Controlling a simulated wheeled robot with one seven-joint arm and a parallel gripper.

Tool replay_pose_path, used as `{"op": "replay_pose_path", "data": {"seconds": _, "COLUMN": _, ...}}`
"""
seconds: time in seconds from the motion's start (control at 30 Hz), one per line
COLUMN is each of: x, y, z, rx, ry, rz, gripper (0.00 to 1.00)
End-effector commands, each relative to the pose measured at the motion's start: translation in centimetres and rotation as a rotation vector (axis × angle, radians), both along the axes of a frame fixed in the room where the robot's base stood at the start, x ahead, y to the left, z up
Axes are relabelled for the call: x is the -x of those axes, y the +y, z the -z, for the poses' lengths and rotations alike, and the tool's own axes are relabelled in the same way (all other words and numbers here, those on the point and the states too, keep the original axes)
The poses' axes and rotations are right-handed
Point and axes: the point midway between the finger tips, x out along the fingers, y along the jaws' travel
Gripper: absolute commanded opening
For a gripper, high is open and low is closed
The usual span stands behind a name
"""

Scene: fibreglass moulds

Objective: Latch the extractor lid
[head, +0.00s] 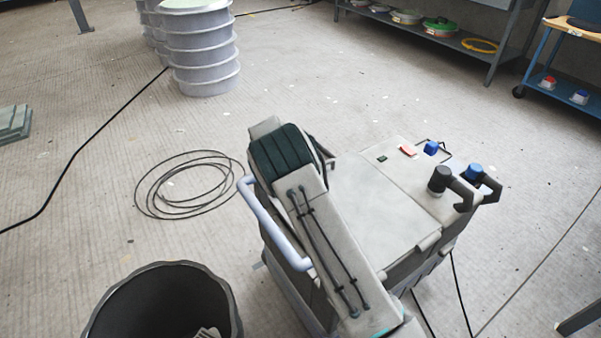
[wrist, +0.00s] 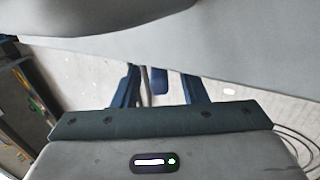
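The extractor (head: 395,205) is a pale grey box on the floor at the centre right of the head view. Its flat lid (head: 375,210) appears down on the box; my arm covers its left part. I cannot make out the latch in the head view. My gripper is hidden there. In the wrist view, my gripper (wrist: 160,76) shows two dark blue fingers, spread apart. A small blue piece (wrist: 160,84) shows between them, possibly the latch; no contact with the fingers is visible. A large pale grey surface, likely the extractor (wrist: 230,50), fills the top.
The extractor carries a lavender handle bar (head: 272,225), blue knobs (head: 431,147) and dark hose fittings (head: 440,180). A dark bin (head: 165,300) stands front left. A coiled black cable (head: 185,185) lies on the floor. Ribbed grey cylinders (head: 205,50) stand behind; the floor between is mostly clear.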

Motion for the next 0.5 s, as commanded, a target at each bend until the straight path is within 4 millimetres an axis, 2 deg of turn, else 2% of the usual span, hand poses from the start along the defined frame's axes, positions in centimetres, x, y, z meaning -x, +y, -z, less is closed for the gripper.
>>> {"op": "replay_pose_path", "data": {"seconds": 0.27, "x": 0.0, "y": 0.0, "z": -0.2, "rx": -0.001, "ry": -0.001, "rz": 0.0, "gripper": 0.38}}
{"op": "replay_pose_path", "data": {"seconds": 0.37, "x": 0.2, "y": 0.3, "z": -1.0, "rx": -0.001, "ry": -0.002, "rz": 0.0, "gripper": 0.38}}
{"op": "replay_pose_path", "data": {"seconds": 0.5, "x": 0.9, "y": 1.5, "z": -3.3, "rx": -0.002, "ry": -0.003, "rz": -0.002, "gripper": 0.38}}
